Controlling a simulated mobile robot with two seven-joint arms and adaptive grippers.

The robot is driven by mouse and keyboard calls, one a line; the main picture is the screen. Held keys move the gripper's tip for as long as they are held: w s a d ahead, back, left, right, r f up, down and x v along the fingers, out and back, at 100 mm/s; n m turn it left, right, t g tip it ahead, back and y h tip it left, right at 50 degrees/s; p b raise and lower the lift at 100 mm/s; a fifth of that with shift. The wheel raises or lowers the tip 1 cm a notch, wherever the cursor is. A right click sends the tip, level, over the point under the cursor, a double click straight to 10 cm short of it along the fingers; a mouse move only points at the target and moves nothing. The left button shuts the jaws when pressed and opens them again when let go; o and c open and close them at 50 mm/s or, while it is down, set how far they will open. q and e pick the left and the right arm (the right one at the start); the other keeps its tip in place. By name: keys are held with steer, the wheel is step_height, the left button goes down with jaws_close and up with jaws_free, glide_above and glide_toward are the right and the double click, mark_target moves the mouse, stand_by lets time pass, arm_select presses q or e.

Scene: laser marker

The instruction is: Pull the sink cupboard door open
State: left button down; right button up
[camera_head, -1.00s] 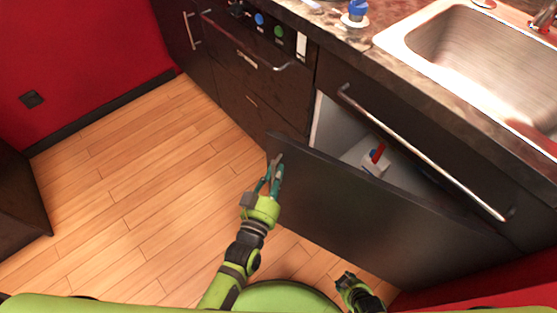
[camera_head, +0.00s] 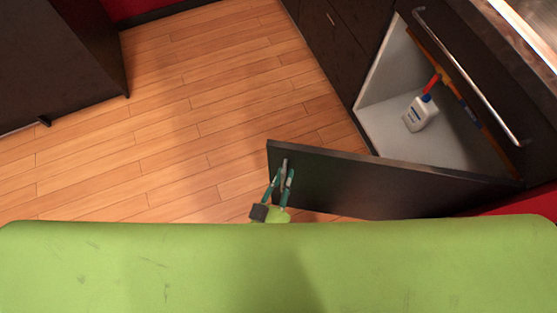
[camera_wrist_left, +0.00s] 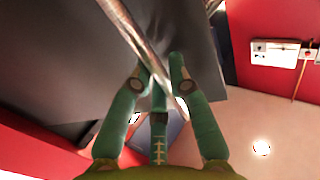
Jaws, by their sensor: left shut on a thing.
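The sink cupboard door (camera_head: 350,185) is a dark panel that stands well open in the head view, swung out from the cupboard at its right end. My left gripper (camera_head: 283,172) is at the door's free left end, on its outer face. In the left wrist view my left gripper (camera_wrist_left: 162,90) is shut on the metal door handle (camera_wrist_left: 140,45), a bar that passes between its fingers. The sink cupboard (camera_head: 385,127) shows its pale interior. My right gripper is not in view.
A white bottle with a red and blue top (camera_head: 418,114) stands inside the cupboard. A metal bar handle (camera_head: 465,75) crosses the front above the opening. A dark cabinet (camera_head: 60,60) stands at upper left. The wooden floor (camera_head: 190,120) between is clear.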

arm_select(q)
steer(key=shift+v, duration=0.9)
steer(key=shift+d, duration=0.15)
steer(key=c, duration=1.2)
jaws_free()
steer(key=shift+o, duration=0.2)
steer(key=v, duration=1.2)
